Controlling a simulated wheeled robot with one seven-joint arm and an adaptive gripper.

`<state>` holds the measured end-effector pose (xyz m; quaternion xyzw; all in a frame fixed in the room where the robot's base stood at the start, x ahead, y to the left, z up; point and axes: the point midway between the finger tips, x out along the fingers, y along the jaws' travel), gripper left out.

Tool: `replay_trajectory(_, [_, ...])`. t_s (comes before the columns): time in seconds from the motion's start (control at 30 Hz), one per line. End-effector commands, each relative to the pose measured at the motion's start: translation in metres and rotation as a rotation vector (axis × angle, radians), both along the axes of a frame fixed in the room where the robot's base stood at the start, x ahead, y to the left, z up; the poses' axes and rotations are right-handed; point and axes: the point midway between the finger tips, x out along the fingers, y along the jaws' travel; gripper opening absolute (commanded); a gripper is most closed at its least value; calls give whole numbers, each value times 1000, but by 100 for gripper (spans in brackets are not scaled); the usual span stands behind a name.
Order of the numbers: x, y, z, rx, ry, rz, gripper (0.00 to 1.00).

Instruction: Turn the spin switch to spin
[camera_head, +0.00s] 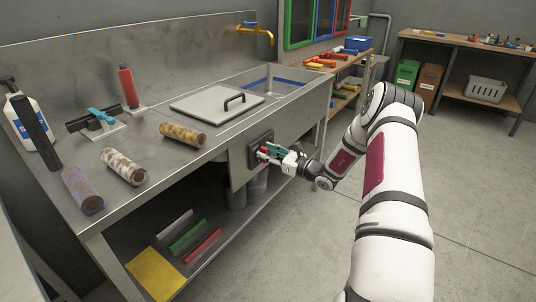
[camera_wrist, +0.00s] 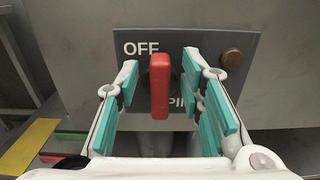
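The spin switch is a red, upright bar handle (camera_wrist: 160,86) on a dark panel (camera_wrist: 262,46). The panel is on the front of the metal sink unit and also shows in the head view (camera_head: 253,161). "OFF" is printed at the upper left of the handle, and letters reading "PIN" show partly hidden at its lower right. My gripper (camera_head: 267,154) faces the panel. Its teal-padded fingers are open, one on each side of the handle, with a gap visible on both sides in the wrist view.
A brown round button (camera_wrist: 232,57) is on the panel, right of the handle. Above are the steel counter (camera_head: 170,165), a grey lid (camera_head: 212,105) and the sink basin. The floor at right (camera_head: 485,215) is clear.

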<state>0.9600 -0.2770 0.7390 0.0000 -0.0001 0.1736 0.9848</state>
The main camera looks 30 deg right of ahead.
Motion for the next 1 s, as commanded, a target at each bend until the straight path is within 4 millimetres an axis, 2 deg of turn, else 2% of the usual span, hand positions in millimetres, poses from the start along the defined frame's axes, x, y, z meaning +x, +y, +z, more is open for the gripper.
replay_trajectory(0.17, [0, 0, 0, 0, 0, 0, 35])
replay_trajectory(0.2, [0, 0, 0, 0, 0, 0, 30])
replay_trajectory(0.33, [0, 0, 0, 0, 0, 0, 1])
replay_trajectory(0.73, [-1, 0, 0, -27, -10, 0, 0])
replay_trajectory(1.0, [-2, 3, -1, -165, -60, 0, 0])
